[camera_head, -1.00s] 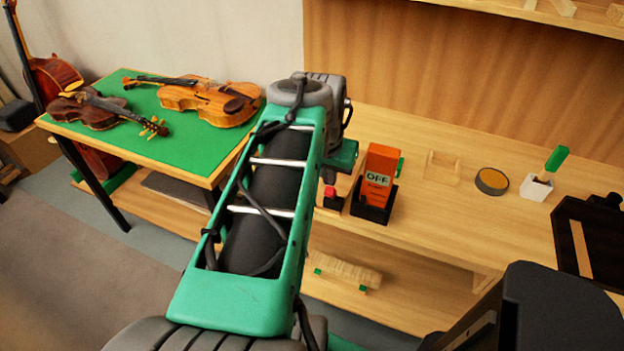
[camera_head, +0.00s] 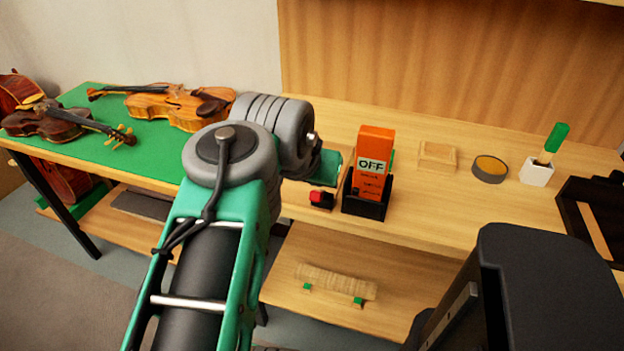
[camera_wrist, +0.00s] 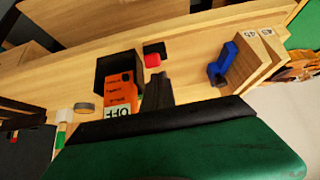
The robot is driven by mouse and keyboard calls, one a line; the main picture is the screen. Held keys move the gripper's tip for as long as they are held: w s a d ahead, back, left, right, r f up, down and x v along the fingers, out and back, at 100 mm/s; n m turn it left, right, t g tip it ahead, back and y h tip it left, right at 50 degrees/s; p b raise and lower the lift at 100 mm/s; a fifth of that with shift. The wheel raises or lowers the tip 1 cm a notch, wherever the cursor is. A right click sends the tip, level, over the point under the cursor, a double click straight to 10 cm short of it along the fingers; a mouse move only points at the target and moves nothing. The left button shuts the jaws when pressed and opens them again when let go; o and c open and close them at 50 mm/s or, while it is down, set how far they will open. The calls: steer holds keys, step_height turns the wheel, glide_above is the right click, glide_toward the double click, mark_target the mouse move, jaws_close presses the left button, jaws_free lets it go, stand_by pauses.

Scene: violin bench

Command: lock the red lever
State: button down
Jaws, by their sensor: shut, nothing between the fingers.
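A small red lever or knob on a black base (camera_head: 321,199) sits near the front edge of the bench. It also shows in the wrist view as a red piece (camera_wrist: 152,60) by a black base. Beside it, an orange-red upright block marked OFF (camera_head: 374,150) stands in a black holder (camera_head: 365,207); in the wrist view the block (camera_wrist: 120,92) shows too. I cannot tell which red piece is the lever. My gripper (camera_wrist: 157,80) is shut and empty, its fingertips apparent near both pieces in the wrist view. Contact cannot be told. In the head view my arm hides the fingers.
A wooden piece (camera_head: 437,156), a round tin (camera_head: 490,168) and a white pot (camera_head: 537,172) stand to the right. Violins (camera_head: 168,103) lie on a green mat at left. A blue object (camera_wrist: 222,62) rests by wooden blocks in the wrist view. A lower shelf holds a slatted piece (camera_head: 335,282).

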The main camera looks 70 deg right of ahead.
steer(key=shift+d+f+b, duration=0.3)
steer(key=shift+d+b, duration=0.1)
steer(key=shift+d, duration=0.25)
steer(key=shift+r, duration=0.1)
